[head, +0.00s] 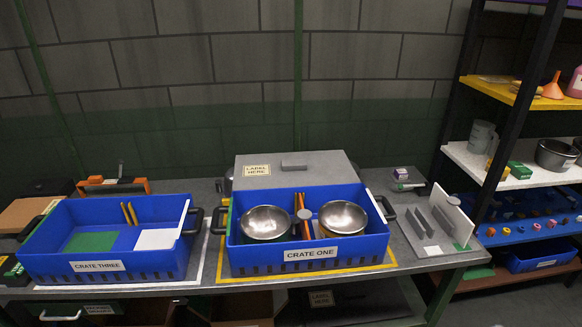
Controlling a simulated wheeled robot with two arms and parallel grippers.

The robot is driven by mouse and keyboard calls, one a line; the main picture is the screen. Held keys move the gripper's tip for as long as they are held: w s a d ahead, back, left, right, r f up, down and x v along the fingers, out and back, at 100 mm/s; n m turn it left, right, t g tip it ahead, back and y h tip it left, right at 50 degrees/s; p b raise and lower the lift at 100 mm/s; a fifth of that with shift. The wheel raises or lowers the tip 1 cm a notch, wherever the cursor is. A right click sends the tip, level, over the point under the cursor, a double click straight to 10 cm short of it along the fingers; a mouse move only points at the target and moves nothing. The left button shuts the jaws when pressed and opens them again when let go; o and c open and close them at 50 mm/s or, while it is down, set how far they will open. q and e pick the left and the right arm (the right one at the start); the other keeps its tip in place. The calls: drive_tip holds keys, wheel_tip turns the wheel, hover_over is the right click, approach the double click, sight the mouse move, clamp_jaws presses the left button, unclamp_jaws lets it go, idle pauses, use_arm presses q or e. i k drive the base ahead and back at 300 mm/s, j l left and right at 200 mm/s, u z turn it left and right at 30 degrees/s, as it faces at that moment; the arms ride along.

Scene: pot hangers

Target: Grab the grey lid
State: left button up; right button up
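The grey lid (322,163) is a flat grey panel at the middle of the workbench, behind blue crate one (310,255). It has a small dark grey handle (294,165) on its face and a cream "LABEL HERE" tag at its left. The crate's back wall hides the lid's lower edge, so I cannot tell what it rests on. Neither of my grippers is in view.
Crate one holds two metal bowls (266,222) and has black side handles. Crate three (108,265) stands to its left. A grey rack (428,232) stands on the right, near shelving (510,160). A brick wall is close behind the bench.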

sight(318, 169)
drive_tip(key=u, duration=0.4)
drive_tip(key=l+u, duration=0.3)
drive_tip(key=u, duration=0.15)
drive_tip(key=i+l+u, duration=0.1)
drive_tip(key=l+u, duration=0.6)
drive_tip(key=u, duration=0.25)
